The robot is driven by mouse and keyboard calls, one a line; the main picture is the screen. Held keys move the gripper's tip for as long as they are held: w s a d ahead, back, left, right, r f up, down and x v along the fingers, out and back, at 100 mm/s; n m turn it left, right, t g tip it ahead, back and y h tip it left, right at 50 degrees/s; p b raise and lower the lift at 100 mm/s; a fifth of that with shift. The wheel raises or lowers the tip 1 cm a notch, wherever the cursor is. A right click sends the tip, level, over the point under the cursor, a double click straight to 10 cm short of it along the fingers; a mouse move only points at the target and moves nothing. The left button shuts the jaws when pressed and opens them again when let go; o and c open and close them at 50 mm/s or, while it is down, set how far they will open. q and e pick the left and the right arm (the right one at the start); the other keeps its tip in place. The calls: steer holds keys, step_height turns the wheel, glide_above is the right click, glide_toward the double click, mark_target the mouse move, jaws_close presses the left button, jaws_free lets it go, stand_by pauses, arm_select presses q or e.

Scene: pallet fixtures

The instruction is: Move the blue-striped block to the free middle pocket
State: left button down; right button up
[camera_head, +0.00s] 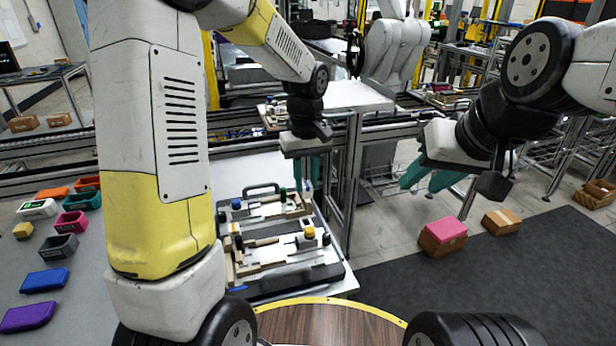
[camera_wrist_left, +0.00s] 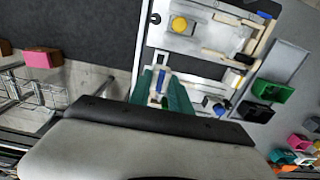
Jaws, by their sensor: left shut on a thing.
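My left gripper (camera_head: 308,186) is over the back right part of the pallet with fixtures (camera_head: 300,277). In the left wrist view its teal fingers (camera_wrist_left: 160,98) are shut on the blue-striped block (camera_wrist_left: 161,80), a pale piece with a blue band. The pallet also shows in the left wrist view (camera_wrist_left: 212,68). The middle pocket cannot be singled out. My right gripper (camera_head: 424,182) is open and empty, off to the right above the floor.
Several colored bins, such as a grey one (camera_head: 59,247), lie on the left table. A pink-topped box (camera_head: 443,234) sits on the floor at right.

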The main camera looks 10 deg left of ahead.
arm_select(q)
steer(key=shift+f, duration=3.45)
steer(key=shift+f, duration=0.25)
steer(key=shift+f, duration=0.7)
steer(key=c, duration=1.1)
jaws_free()
steer(key=shift+r, duration=3.9)
